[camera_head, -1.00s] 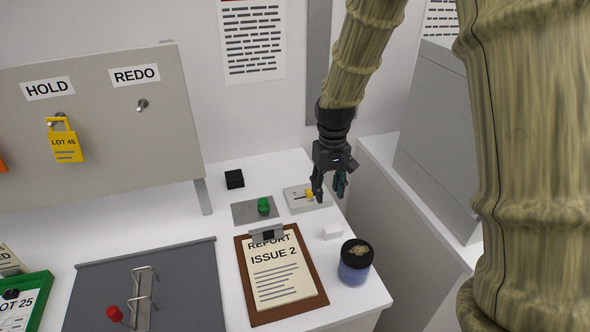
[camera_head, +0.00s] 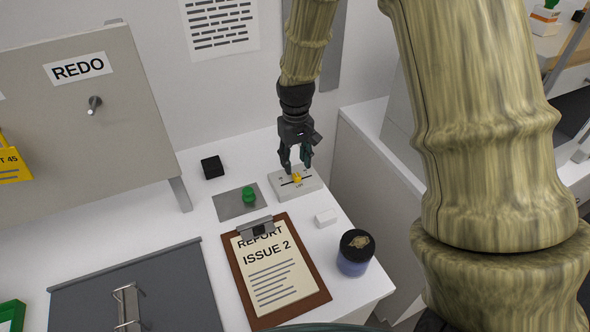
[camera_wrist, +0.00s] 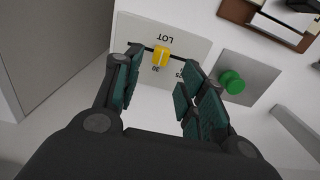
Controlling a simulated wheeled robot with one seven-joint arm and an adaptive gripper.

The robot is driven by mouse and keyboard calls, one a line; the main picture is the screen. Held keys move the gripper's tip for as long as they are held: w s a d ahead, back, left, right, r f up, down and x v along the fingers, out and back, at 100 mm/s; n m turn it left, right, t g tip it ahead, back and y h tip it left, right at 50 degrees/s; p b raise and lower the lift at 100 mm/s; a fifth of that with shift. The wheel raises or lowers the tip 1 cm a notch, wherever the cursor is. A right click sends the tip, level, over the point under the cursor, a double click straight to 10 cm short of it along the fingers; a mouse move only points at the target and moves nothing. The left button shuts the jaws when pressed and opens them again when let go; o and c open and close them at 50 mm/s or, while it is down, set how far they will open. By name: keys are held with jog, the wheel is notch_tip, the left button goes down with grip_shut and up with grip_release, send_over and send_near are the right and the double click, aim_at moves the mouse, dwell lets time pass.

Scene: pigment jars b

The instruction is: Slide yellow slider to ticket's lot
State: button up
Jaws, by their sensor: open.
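The yellow slider (camera_head: 297,177) sits in a black slot on a pale grey slider panel (camera_head: 312,184) at the back right of the table. In the wrist view the yellow slider (camera_wrist: 162,55) stands near the mark 30; the panel (camera_wrist: 197,47) also reads LOT and 25, upside down, and my fingers may hide other marks. My gripper (camera_head: 295,166) is open just over the panel, its fingers on either side of the slider; contact cannot be told. A yellow tag (camera_head: 12,168) hangs at the left edge, cut off, with 45 readable.
A green knob (camera_head: 249,196) on a grey plate stands left of the panel. A black block (camera_head: 212,167), a white block (camera_head: 326,218), a dark-lidded jar (camera_head: 355,253) and a clipboard (camera_head: 233,262) reading ISSUE 2 are nearby. A green-edged item (camera_head: 12,314) shows at lower left.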

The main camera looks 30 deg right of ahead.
aim_at(297, 175)
jog(key=shift+s+f, duration=0.4)
jog(key=shift+f, duration=0.35)
jog(key=shift+f+p, duration=0.6)
jog(key=shift+f, duration=1)
jog(key=shift+w, duration=0.1)
grip_shut()
